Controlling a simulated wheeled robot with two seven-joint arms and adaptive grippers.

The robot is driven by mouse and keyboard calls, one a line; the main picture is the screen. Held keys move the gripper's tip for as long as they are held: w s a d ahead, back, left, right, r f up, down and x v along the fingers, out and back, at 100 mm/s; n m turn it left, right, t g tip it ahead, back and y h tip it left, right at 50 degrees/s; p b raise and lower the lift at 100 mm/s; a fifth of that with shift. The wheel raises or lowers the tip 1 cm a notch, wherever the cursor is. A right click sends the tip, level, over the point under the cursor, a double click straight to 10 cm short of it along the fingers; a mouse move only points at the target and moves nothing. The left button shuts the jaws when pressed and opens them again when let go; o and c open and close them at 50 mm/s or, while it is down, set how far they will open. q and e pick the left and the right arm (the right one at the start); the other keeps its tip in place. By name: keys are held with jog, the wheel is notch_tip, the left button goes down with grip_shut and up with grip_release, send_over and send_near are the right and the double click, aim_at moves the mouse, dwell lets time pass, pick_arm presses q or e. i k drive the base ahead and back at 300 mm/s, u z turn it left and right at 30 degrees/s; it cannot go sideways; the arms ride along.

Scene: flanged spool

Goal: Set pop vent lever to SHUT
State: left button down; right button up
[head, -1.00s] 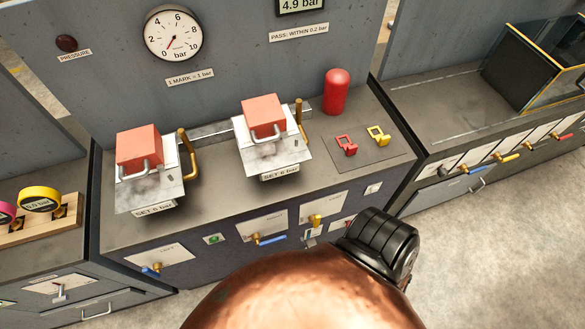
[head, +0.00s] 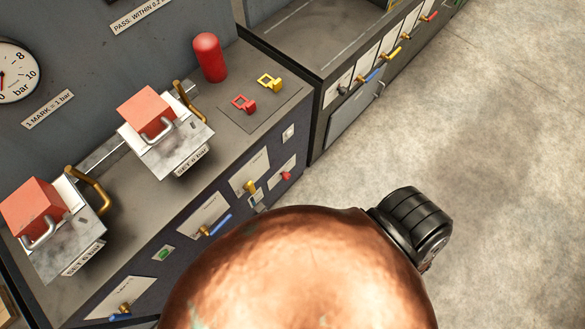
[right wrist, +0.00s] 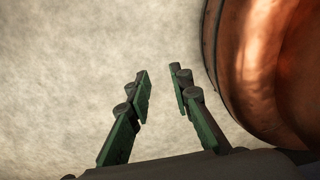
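Small levers line the dark front of the bench: a blue one (head: 216,226), a yellow one (head: 251,187), a red one (head: 286,176) and another blue one (head: 121,316). Their plates are too small to read, so I cannot tell which is the pop vent lever or how it is set. My right gripper (right wrist: 160,71) is open and empty in the right wrist view, with bare floor behind its fingers. The head view does not show its fingers. My left gripper is not in view.
A large rounded copper body (head: 300,270) fills the bottom of the head view and hides part of the bench front; copper (right wrist: 275,70) also stands right of my right gripper. A red cylinder (head: 209,57) stands on the bench top (head: 225,115). The floor (head: 480,150) at right is clear.

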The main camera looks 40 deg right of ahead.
aim_at(249, 186)
jog(key=z, duration=0.95)
jog(key=k, duration=0.55)
jog(key=u, duration=1.4)
jog(key=k, duration=0.9)
jog(key=z, duration=1.25)
